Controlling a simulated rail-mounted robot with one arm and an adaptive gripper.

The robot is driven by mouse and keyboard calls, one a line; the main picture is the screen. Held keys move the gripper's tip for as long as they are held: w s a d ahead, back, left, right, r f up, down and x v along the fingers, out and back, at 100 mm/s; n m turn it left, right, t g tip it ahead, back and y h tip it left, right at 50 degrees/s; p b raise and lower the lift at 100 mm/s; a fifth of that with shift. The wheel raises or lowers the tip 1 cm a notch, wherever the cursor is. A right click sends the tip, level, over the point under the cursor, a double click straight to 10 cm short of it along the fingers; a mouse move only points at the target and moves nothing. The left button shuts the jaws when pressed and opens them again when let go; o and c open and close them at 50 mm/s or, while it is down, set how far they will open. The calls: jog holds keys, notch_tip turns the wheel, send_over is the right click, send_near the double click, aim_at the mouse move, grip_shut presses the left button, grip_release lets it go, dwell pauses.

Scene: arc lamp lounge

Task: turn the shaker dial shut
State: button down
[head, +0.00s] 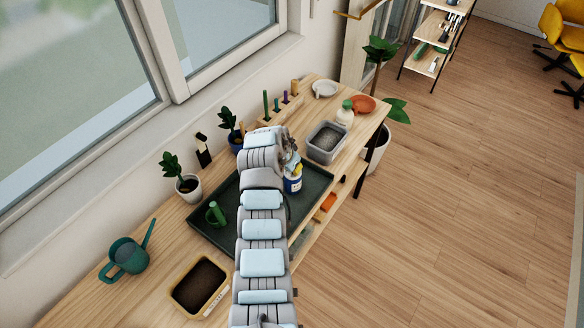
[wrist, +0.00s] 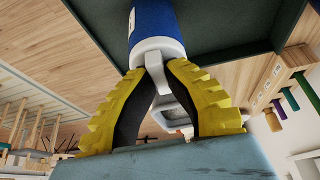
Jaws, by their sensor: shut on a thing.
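The shaker (head: 293,184) is a blue cylinder with a pale band, upright at the right part of the dark green tray (head: 312,186). In the wrist view its blue body (wrist: 153,20) is at the top, with a light grey cap (wrist: 172,47) towards me. The dial (wrist: 156,76) is a light grey tab on that cap. My gripper (wrist: 159,69) has its yellow fingertips closed on the dial from both sides; it also shows above the shaker in the head view (head: 296,168). The dial's far side and markings are hidden.
My arm covers the middle of the tray.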

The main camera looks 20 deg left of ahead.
jog(key=shift+f, duration=0.1)
jog(key=c, duration=1.1)
grip_release()
jog(key=shift+s+d, duration=0.1)
jog(key=shift+s+r, duration=0.1)
jog(key=shift+r, duration=0.45)
jog(key=v, duration=1.1)
